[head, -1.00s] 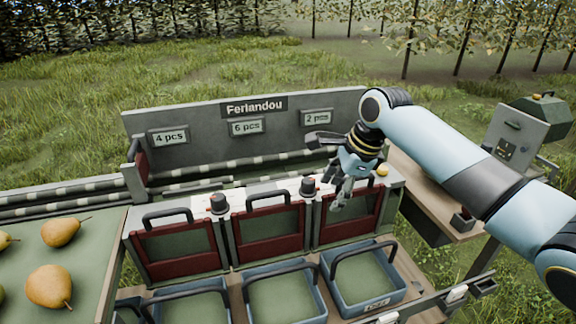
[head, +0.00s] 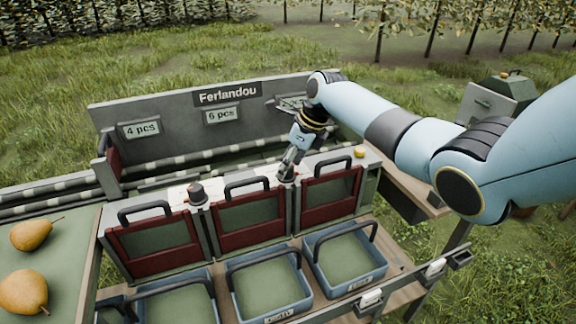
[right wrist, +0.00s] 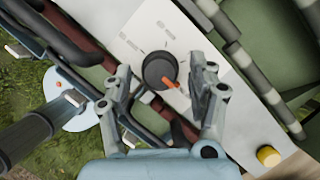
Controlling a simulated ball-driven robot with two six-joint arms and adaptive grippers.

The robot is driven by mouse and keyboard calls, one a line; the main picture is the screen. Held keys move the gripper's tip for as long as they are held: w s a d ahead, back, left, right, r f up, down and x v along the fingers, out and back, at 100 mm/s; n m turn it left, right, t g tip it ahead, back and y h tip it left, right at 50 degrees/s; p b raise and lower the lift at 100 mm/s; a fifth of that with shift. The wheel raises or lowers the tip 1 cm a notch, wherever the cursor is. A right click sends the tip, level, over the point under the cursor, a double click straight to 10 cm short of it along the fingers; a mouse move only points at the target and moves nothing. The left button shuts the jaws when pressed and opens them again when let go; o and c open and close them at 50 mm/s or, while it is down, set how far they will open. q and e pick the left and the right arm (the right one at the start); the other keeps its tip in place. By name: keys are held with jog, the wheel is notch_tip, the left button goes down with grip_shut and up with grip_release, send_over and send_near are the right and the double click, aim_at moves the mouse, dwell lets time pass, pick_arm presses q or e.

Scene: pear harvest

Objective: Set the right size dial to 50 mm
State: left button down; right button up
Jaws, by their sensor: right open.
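The right size dial (right wrist: 158,68) is a dark round knob with an orange pointer on a white scale plate (right wrist: 150,35). In the right wrist view the pointer aims to the lower right; the scale's figures are too small to read. My right gripper (right wrist: 160,85) is open, its two fingers on either side of the knob as seen from the wrist; I cannot tell whether they touch it. In the head view my right gripper (head: 287,172) points down at the dial and hides most of it. My left gripper is not in view.
The left dial (head: 196,193) stands between two red-framed gates. A yellow button (head: 359,152) sits right of the right dial; it also shows in the right wrist view (right wrist: 268,156). Blue crates (head: 262,285) with handles stand in front. Pears (head: 24,290) lie at the left.

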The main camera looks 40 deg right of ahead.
jog(key=shift+f, duration=0.25)
jog(key=c, duration=1.1)
jog(key=shift+c, duration=0.2)
